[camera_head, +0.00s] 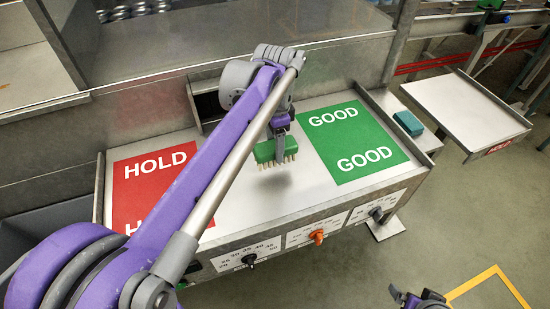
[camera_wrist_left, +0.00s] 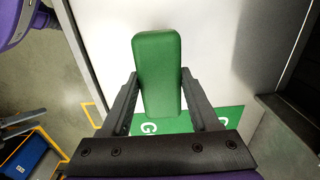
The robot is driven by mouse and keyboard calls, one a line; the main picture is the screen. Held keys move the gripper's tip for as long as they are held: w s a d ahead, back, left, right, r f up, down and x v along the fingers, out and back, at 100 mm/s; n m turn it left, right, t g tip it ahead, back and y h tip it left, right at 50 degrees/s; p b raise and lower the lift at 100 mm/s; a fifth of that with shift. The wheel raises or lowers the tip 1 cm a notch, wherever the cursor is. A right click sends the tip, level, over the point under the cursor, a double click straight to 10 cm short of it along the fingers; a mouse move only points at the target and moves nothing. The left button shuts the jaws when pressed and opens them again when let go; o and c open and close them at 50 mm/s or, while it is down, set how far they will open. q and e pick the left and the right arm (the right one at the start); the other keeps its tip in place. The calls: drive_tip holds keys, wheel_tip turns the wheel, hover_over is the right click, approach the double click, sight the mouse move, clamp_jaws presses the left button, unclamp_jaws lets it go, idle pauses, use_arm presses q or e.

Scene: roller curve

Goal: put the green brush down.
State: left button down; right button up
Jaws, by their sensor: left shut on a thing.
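The green brush (camera_head: 275,150) hangs over the grey bench top (camera_head: 262,205), bristles down, between the red HOLD mat (camera_head: 138,178) and the green GOOD mat (camera_head: 350,142). A soft shadow lies on the bench below the bristles, so it appears a little above the surface. My left gripper (camera_head: 279,137) is shut on the brush from above. In the left wrist view the brush's smooth green back (camera_wrist_left: 158,60) sits between the two dark fingers. My right gripper (camera_head: 420,299) shows only in part at the bottom edge; its jaws are unclear.
Dials (camera_head: 318,237) line the bench's front face. A teal block (camera_head: 408,123) lies on a small ledge right of the GOOD mat. A separate tray (camera_head: 465,105) stands further right. A metal wall closes the back. Bare bench lies around the brush.

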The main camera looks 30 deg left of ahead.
use_arm(q)
drive_tip(key=shift+f, duration=2.45)
drive_tip(key=shift+w, duration=0.1)
drive_tip(key=shift+f, duration=0.15)
drive_tip(key=shift+c, duration=0.6)
unclamp_jaws()
drive_tip(key=shift+r, duration=0.3)
wheel_tip(320, 180, up, 12)
drive_tip(key=shift+f+p, duration=0.1)
drive_tip(key=shift+p, duration=0.25)
drive_tip(key=shift+f, duration=0.1)
